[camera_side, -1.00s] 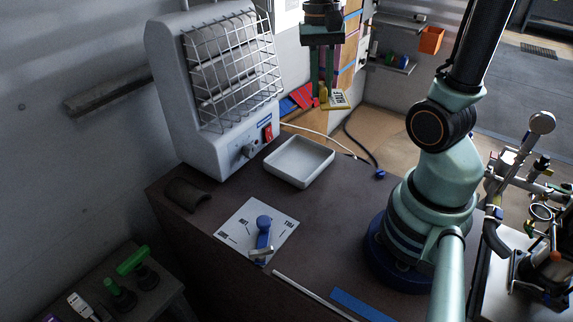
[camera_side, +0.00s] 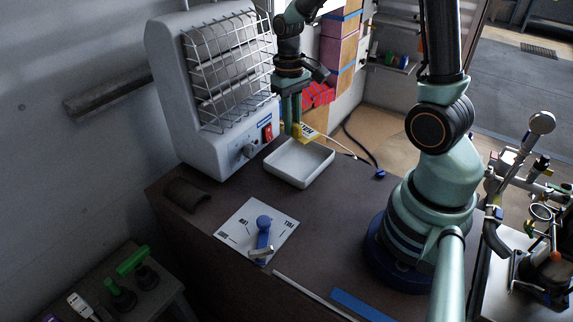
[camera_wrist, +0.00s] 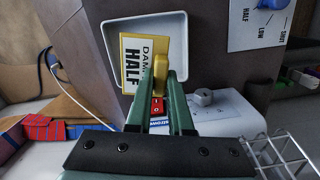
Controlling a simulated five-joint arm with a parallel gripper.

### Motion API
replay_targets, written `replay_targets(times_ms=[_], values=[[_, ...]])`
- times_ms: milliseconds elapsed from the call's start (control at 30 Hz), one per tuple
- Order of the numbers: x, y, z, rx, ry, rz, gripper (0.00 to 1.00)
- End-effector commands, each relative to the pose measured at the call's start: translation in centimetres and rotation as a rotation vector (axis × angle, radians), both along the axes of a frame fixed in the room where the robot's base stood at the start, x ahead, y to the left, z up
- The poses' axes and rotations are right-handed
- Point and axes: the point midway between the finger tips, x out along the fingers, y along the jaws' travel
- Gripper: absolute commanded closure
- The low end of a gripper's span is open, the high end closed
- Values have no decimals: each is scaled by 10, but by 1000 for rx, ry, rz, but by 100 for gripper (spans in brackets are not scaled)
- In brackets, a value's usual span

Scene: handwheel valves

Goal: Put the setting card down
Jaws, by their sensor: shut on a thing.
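The setting card (camera_wrist: 134,66) is cream with a yellow border and reads "HALF" in the wrist view. It has a yellow grip tab (camera_wrist: 160,70). My gripper (camera_wrist: 161,84) is shut on that tab. In the side view the card (camera_side: 308,133) hangs below my gripper (camera_side: 292,128), at the back edge of a shallow white tray (camera_side: 318,180). In the wrist view the card overlaps the tray's inside (camera_wrist: 110,42). I cannot tell whether the card touches the tray. The tray floor looks empty.
A white caged heater (camera_side: 205,155) with a red switch (camera_side: 267,132) stands close left of my gripper. Red blocks (camera_side: 318,96) lie behind. A blue lever (camera_side: 264,236) stands on a white marked plate (camera_side: 240,214) in front. The bench right of the tray is clear.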

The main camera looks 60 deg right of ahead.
Motion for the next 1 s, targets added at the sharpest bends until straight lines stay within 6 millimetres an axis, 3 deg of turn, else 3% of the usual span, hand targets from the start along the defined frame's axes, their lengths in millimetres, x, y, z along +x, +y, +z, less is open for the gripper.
replay_targets(times_ms=[33, 200, 600, 1000], values=[[-2, 0, -14, 2, 9, -1, 100], [-1, 0, -44, 1, 5, -1, 100], [-1, 0, -84, 1, 5, -1, 100], [0, 0, -93, 0, 0, -1, 100]])
